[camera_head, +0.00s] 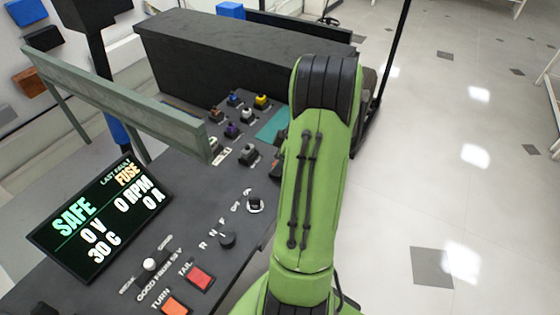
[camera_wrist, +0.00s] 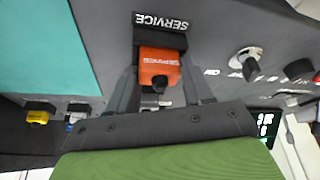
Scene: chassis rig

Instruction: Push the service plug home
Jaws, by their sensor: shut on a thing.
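The orange service plug (camera_wrist: 158,68) sits in the wrist view just below the black SERVICE label (camera_wrist: 160,22), against a dark socket on the panel. My gripper (camera_wrist: 160,90) has one finger on each side of the plug and is shut on it. How deep the plug sits in its socket I cannot tell. In the head view my green arm hides the plug and the gripper.
A display (camera_head: 92,220) reads SAFE, 0 V. A rotary knob (camera_head: 227,239), a red TAIL button (camera_head: 200,278) and several coloured connectors share the panel. A grey-green rail (camera_head: 115,95) stands at the left. Open floor lies right.

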